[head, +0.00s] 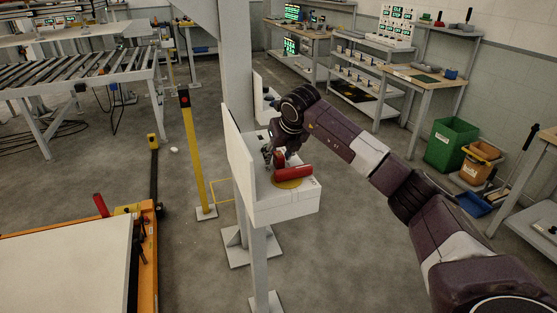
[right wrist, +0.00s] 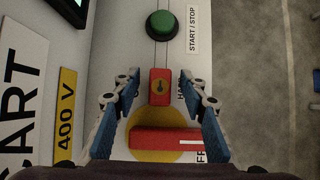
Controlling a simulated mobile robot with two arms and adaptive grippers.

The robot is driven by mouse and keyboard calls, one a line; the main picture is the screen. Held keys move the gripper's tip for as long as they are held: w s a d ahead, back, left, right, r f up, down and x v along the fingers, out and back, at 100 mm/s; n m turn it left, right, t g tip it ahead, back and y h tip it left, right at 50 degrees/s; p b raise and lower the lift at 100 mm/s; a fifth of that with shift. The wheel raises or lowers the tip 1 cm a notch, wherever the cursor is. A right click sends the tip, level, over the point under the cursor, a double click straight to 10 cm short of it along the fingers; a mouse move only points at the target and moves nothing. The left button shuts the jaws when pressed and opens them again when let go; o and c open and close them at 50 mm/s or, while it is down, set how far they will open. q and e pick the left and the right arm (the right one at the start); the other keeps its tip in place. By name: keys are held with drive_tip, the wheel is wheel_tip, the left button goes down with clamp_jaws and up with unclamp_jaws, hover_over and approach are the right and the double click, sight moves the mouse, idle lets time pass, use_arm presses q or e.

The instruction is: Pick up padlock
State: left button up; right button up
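The padlock (right wrist: 159,87) is a small red block with a dark-and-yellow keyhole mark, lying on the white panel of a control box. In the right wrist view it is between the blue-padded fingertips of my right gripper (right wrist: 159,78), with a gap on each side. The fingers are apart. In the head view my right gripper (head: 274,157) is low over the box top, and I cannot clearly make out the padlock there. My left gripper is not in view.
A red switch handle (right wrist: 165,139) on a yellow disc (right wrist: 142,157) sits close below the padlock, near the fingers. A green button (right wrist: 161,25) is above it. The white box (head: 287,206) has an upright panel (head: 238,157) at its left.

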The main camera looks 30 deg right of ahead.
drive_tip(key=shift+s, duration=0.1)
clamp_jaws()
drive_tip(key=shift+r, duration=0.1)
drive_tip(key=shift+r, duration=0.1)
